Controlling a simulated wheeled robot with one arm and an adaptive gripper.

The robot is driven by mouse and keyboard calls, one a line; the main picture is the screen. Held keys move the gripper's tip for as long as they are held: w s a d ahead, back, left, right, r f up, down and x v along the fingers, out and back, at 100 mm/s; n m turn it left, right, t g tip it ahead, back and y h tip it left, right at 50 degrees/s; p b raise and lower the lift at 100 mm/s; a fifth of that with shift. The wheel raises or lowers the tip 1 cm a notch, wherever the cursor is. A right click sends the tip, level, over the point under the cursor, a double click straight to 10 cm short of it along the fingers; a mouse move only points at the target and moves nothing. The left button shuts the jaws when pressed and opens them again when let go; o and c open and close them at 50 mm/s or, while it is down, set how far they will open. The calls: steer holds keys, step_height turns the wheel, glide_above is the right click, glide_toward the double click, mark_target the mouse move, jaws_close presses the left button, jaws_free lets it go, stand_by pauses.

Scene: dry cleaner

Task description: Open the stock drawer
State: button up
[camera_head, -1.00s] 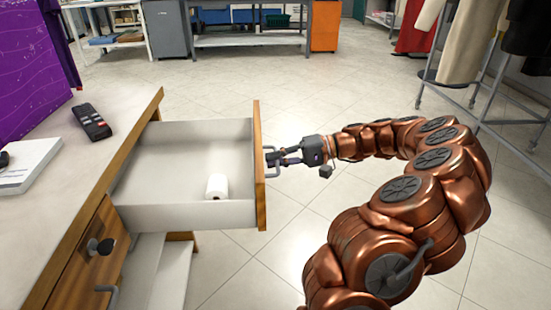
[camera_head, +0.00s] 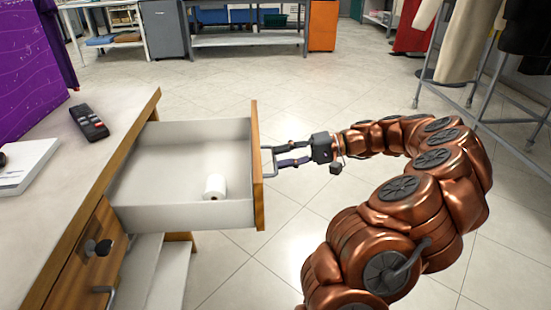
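The stock drawer (camera_head: 180,215) is pulled well out of the wooden counter, and its white interior shows. A small white roll (camera_head: 214,187) lies inside near the front panel. The drawer's wooden front (camera_head: 257,165) faces right and carries a grey bar handle (camera_head: 268,176). My gripper (camera_head: 275,157) is just right of the front, with its two fingers spread apart and their tips close to the handle. I cannot tell whether the tips touch the handle.
A second drawer front with a lock and handle (camera_head: 97,250) sits nearer on the counter (camera_head: 110,160). A remote (camera_head: 89,121) lies on top. A clothes rack (camera_head: 470,90) stands at right. The tiled floor beyond the drawer is clear.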

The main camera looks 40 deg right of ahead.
steer(key=v, duration=0.9)
stand_by(0.6)
steer(key=w+a+r+n+g+p, duration=0.2)
steer(key=a+r+n+g+p, duration=0.3)
steer(key=a+r+p, duration=1)
steer(key=s+a+r+n+g+h+p, duration=0.1)
steer(key=s+a+r+g+h+p, duration=0.2)
steer(key=a, duration=0.5)
steer(key=s+a+r+g+h+p, duration=0.2)
steer(key=s+a+r+p, duration=0.2)
steer(key=a+r, duration=0.3)
steer(key=s+r+h+p, duration=0.3)
steer(key=s+h+p, duration=0.1)
steer(key=s+p, duration=0.4)
steer(key=s+r+h+p, duration=0.3)
steer(key=s+h+p, duration=0.1)
steer(key=s+p, duration=0.5)
steer(key=shift+d+r+p, duration=0.15)
steer(key=shift+r+p, duration=0.05)
steer(key=shift+p, duration=0.1)
